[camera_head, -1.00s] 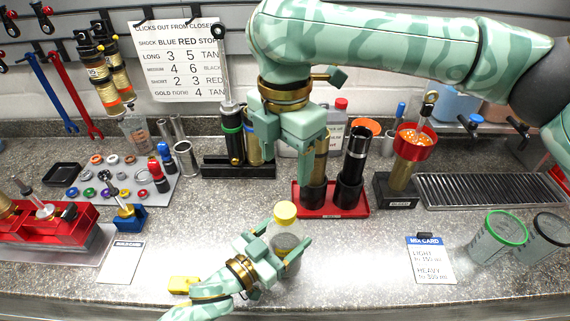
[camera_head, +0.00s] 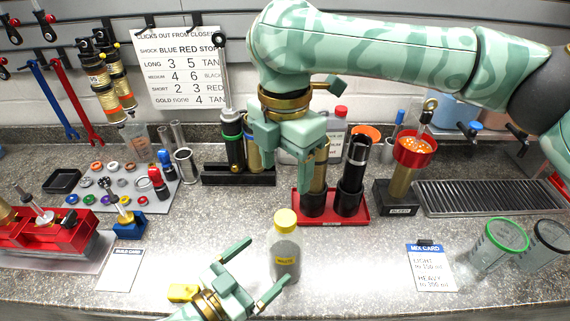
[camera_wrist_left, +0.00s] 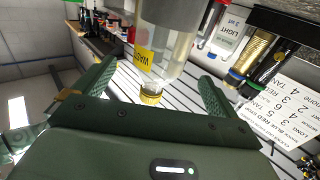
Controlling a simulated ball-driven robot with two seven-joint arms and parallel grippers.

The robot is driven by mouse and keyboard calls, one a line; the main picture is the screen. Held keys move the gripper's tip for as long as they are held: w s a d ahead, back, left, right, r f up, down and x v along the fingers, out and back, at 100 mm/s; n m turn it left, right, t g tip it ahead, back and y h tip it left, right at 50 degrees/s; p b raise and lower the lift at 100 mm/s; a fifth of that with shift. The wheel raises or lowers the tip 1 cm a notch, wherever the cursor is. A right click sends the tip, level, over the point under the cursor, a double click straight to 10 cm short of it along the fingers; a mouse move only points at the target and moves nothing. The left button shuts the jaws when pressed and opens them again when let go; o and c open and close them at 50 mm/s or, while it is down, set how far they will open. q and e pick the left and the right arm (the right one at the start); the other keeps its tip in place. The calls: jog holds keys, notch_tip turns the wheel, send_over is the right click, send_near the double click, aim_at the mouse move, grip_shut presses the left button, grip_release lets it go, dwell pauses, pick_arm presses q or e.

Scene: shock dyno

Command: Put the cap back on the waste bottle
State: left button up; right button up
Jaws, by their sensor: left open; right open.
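The waste bottle (camera_head: 286,262), clear with grey liquid and a yellow label, stands upright on the counter. The yellow cap (camera_head: 285,220) sits on its top; I cannot tell how tightly. My left gripper (camera_head: 266,263) is open, just left of and in front of the bottle, with nothing held. In the left wrist view the bottle (camera_wrist_left: 168,50) and its cap (camera_wrist_left: 151,97) appear upside down between the spread fingers. My right gripper (camera_head: 287,172) is open and empty, above the back of the counter, in front of the shock stand.
A yellow block (camera_head: 183,291) lies left of my left gripper. A red tray (camera_head: 332,218) with black cups stands behind the bottle. A mix card (camera_head: 430,268) and measuring cups (camera_head: 497,240) are at the right. The counter between bottle and mix card is clear.

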pick_arm(q)
jog(key=v, duration=0.8)
jog(key=shift+s+a, duration=0.25)
